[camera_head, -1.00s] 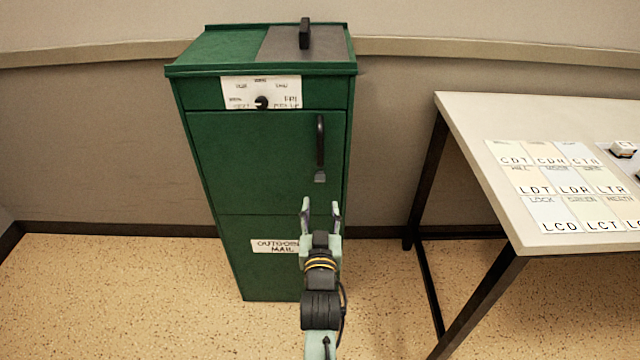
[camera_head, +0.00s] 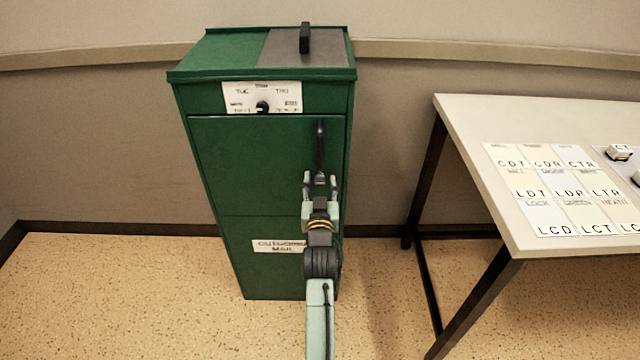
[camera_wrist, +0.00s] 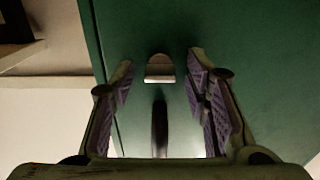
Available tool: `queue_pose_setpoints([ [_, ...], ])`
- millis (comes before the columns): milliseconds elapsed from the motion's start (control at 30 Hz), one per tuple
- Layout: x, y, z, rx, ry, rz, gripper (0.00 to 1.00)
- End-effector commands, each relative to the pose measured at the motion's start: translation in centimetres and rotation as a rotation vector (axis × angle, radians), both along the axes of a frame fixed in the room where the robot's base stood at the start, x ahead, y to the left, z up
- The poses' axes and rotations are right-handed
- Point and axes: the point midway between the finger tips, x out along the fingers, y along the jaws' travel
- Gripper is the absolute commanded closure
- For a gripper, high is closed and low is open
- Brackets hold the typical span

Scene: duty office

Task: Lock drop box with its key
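The drop box (camera_head: 225,150) is a tall green cabinet against the wall, with a closed front door. A vertical black bar handle (camera_head: 320,145) is at the door's right side. My gripper (camera_head: 320,180) is open in front of the handle's lower end, its fingers spread left and right. In the wrist view a small pale metal piece (camera_wrist: 160,68) on the green door shows between the fingertips, and a dark blurred bar (camera_wrist: 160,125) lies below it. Nothing is clearly gripped. I cannot make out a key or keyhole.
A label with a black dial (camera_head: 262,106) is above the door. A grey lid with a black handle (camera_head: 305,38) is on top. A white table (camera_head: 470,150) with lettered cards (camera_head: 555,190) and small blocks (camera_head: 619,152) stands right. Floor between them is clear.

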Motion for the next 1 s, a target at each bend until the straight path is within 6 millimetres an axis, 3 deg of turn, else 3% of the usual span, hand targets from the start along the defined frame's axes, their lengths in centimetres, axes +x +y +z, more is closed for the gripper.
queue_pose_setpoints([
  [600,-0.03,0.01,0.02,0.0,0.0,0.0,1.0],
  [1000,-0.03,0.05,-0.01,-0.05,-0.001,0.001,1.0],
])
